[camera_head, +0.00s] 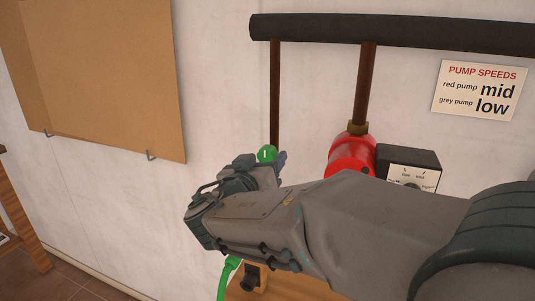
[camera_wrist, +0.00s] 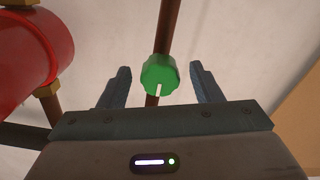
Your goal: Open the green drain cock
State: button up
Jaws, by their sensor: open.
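The green drain cock (camera_wrist: 160,74) is a round knob with a white mark, set on a thin brown pipe in the wrist view. My gripper (camera_wrist: 160,80) is open, with one finger on each side of the knob and a visible gap to each. I cannot tell how deep the knob lies between the fingers. In the head view the green drain cock (camera_head: 266,154) shows just beyond my gripper (camera_head: 282,160), partly hidden by it. Its white mark shows there too.
A red pump (camera_head: 351,155) with a black control box (camera_head: 425,160) stands right of the cock. A black insulated pipe (camera_head: 390,33) runs above. A green hose (camera_head: 227,278) hangs below my arm. A cardboard-coloured board (camera_head: 110,75) is on the left wall. A pump speeds sign (camera_head: 480,90) hangs right.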

jog(key=shift+x, duration=1.05)
jog(key=c, duration=1)
